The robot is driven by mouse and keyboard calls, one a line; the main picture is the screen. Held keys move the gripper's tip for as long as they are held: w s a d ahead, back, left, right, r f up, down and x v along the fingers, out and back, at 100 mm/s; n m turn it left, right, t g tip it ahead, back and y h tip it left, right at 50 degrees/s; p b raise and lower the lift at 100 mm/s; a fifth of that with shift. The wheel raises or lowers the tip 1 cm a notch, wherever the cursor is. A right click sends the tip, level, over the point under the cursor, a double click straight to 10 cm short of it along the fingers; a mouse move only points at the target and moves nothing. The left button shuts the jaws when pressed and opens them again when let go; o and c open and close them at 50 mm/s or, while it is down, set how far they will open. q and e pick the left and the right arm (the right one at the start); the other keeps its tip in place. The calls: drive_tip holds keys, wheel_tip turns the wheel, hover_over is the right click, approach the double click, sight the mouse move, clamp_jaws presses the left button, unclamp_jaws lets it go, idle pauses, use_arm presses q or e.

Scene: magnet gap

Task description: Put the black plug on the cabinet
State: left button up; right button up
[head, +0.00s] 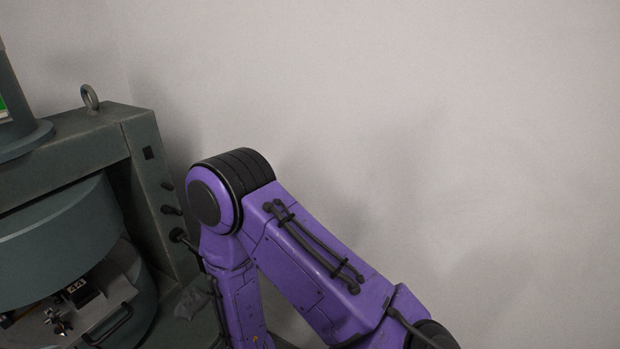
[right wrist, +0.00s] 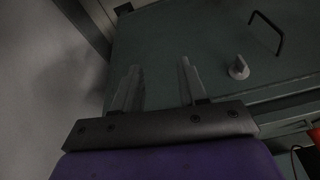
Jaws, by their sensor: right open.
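My right gripper (right wrist: 159,66) is open in the right wrist view, with its two pale fingers apart and nothing between them. Beyond the fingers is a dark grey-green panel (right wrist: 205,45) with a black bar handle and a pale knob, which looks like the cabinet. I cannot tell how far the fingertips are from it. In the head view, black plug-like fittings (head: 171,210) stick out of the side of the grey-green magnet frame (head: 85,160). I cannot tell if one is the black plug. My left gripper is not in view.
My purple right arm crosses the lower middle of the head view, close to the magnet's right side. A blank pale wall (head: 450,100) fills the right. In the wrist view, a red object (right wrist: 315,136) and a black cable show at the lower right edge.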

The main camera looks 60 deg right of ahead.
drive_tip(key=s+d+f+m+h, duration=0.2)
drive_tip(key=s+d+m, duration=0.1)
drive_tip(key=s, duration=0.4)
drive_tip(key=s+d+f+m+h, duration=0.1)
drive_tip(key=s+d+f+m, duration=0.1)
drive_tip(key=s, duration=0.6)
drive_tip(key=shift+s+d+f+m+h, duration=0.25)
drive_tip(key=shift+d+f+m+h, duration=0.2)
drive_tip(key=shift+d, duration=0.75)
